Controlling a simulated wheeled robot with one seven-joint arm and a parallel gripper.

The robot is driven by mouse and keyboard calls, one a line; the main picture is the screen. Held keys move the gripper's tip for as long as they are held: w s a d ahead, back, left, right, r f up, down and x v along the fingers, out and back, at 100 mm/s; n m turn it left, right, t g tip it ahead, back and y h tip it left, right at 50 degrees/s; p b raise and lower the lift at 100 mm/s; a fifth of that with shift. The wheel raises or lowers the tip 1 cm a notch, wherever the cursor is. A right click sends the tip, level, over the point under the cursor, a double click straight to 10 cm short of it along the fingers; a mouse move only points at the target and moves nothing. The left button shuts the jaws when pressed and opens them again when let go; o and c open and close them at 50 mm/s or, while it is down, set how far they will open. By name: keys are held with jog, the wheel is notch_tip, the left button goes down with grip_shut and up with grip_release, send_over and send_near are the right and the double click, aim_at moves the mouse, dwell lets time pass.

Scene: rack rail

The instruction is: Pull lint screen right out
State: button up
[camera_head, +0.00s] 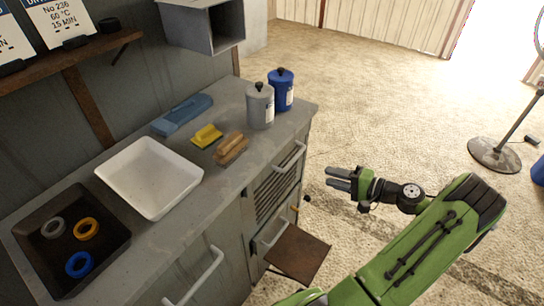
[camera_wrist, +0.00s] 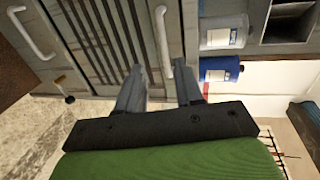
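The grey cabinet front (camera_head: 250,205) has a dark slatted panel (camera_head: 272,190) between an upper pale bar handle (camera_head: 290,157) and a lower one (camera_head: 273,234). No part is labelled as the lint screen, so I cannot tell which front it is. In the wrist view, the slats (camera_wrist: 92,35) are left of the upper handle, and the lower handle (camera_wrist: 32,34) is at far left. My gripper (camera_head: 338,179) is open and empty, in front of the cabinet. In the wrist view, its fingertips (camera_wrist: 160,72) appear either side of the upper handle's end, apparently with a gap in depth.
A brown flap (camera_head: 298,254) juts out below the lower handle. A small black-knobbed lever (camera_head: 306,198) sticks out beside the slats. The counter holds a white tray (camera_head: 148,178), brushes (camera_head: 230,149) and two canisters (camera_head: 261,105). Open floor (camera_head: 390,100) lies right of the cabinet.

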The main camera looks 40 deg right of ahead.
aim_at(290, 162)
jog(key=b+x, duration=0.2)
jog(key=x, duration=1.3)
jog(key=shift+w+r+b, duration=0.15)
jog(key=shift+w+b, duration=0.15)
jog(key=shift+b, duration=0.05)
jog(key=shift+c, duration=0.5)
grip_shut()
